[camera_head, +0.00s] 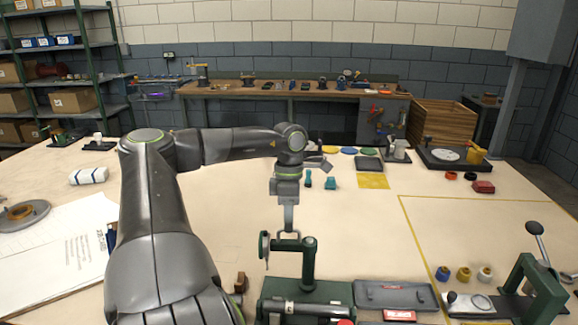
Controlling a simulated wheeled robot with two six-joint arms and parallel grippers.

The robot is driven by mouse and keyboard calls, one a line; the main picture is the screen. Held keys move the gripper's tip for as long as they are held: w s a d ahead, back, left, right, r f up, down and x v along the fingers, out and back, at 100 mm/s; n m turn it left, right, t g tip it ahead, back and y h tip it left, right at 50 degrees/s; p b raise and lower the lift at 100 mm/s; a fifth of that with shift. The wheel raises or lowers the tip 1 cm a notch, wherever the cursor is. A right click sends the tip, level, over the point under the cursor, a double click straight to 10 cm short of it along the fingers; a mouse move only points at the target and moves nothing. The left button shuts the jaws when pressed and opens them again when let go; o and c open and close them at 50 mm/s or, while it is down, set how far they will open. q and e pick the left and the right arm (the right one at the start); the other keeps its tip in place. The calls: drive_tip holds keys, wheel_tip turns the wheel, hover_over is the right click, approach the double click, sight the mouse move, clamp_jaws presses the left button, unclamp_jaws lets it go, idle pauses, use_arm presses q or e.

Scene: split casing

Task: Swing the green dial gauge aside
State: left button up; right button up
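The green dial gauge (265,246) is seen nearly edge-on at the front centre. It hangs on a short arm from a green post (308,262), which rises from a green base. My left gripper (289,224) points straight down just above that short arm, between gauge and post. Its fingers show edge-on, so whether they touch the arm or are closed cannot be told. My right gripper is not in view.
A grey case (396,296) lies right of the green base, and a green press (535,290) stands at the far right. Blue, yellow and white knobs (464,274) sit between them. A small brown block (240,282) is left of the base. The table centre-right is clear.

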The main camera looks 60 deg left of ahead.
use_arm(q)
wheel_tip(320, 180, up, 16)
drive_tip(key=w+a+p, duration=0.1)
drive_tip(key=a+p, duration=0.1)
drive_tip(key=p, duration=0.3)
drive_tip(key=shift+w+a+r, duration=0.15)
drive_tip(key=shift+w+a, duration=0.15)
drive_tip(key=shift+a, duration=0.05)
idle(0.5)
